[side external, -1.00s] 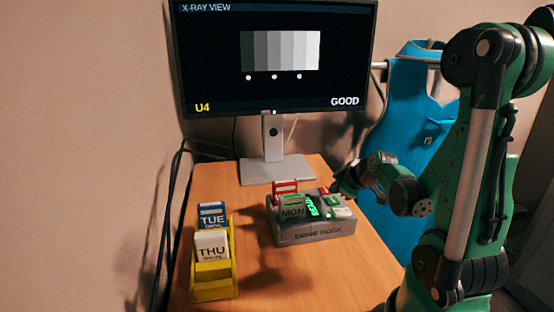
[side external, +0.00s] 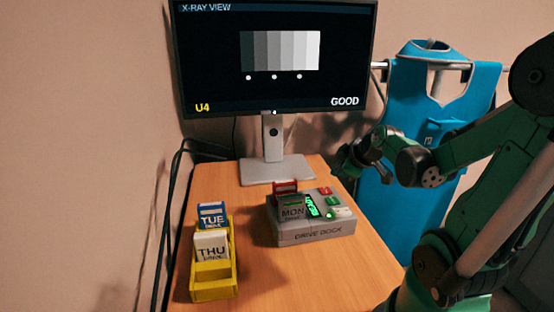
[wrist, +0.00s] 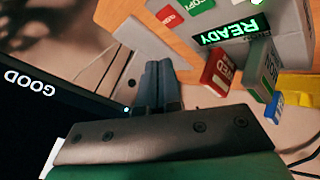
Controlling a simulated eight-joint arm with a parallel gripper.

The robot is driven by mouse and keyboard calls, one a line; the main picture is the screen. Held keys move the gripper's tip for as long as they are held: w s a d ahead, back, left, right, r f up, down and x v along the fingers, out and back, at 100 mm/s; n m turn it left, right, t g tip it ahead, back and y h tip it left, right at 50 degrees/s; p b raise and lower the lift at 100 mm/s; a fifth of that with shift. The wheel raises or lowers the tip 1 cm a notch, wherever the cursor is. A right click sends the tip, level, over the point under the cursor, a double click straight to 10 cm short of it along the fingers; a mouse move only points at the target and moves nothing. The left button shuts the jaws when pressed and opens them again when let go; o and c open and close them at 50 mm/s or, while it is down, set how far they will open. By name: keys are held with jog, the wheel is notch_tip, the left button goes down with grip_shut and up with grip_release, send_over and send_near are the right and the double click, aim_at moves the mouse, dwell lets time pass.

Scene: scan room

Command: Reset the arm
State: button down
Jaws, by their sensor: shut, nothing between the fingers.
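My gripper (side external: 340,168) hangs in the air to the right of the monitor stand, behind and above the drive dock, apart from it. In the wrist view its two fingers (wrist: 158,66) are together with nothing between them. The grey drive dock (side external: 316,234) stands on the table. The grey MON drive (side external: 291,211) and a red drive (side external: 285,186) stand in it; in the wrist view the red drive (wrist: 215,75) reads WED. The dock's green display (wrist: 232,33) reads READY.
A yellow holder (side external: 212,291) at the left holds the blue TUE drive (side external: 211,215) and white THU drive (side external: 210,246). The monitor (side external: 275,95) shows U4 and GOOD. A blue apron (side external: 425,150) hangs behind my arm. The front of the wooden table (side external: 285,285) is clear.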

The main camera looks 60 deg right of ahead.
jog(key=w+a+r+m+y, duration=0.1)
jog(key=a+y, duration=0.1)
jog(key=a, duration=0.9)
jog(key=w+a+r+m+y, duration=0.1)
jog(key=a+y, duration=0.2)
jog(key=a, duration=0.8)
jog(key=shift+w+a+g, duration=0.15)
jog(key=shift+w+g, duration=0.25)
jog(key=d+r+n+g, duration=0.2)
jog(key=d+n, duration=0.1)
jog(key=d, duration=0.4)
jog(key=s+d+r+n+g, duration=0.1)
jog(key=d+r+n+g, duration=0.1)
jog(key=d, duration=0.6)
jog(key=s+d+r+n+g, duration=0.1)
jog(key=d+n+g, duration=0.2)
jog(key=d, duration=0.4)
jog(key=shift+d+r+n, duration=0.3)
jog(key=shift+r, duration=0.1)
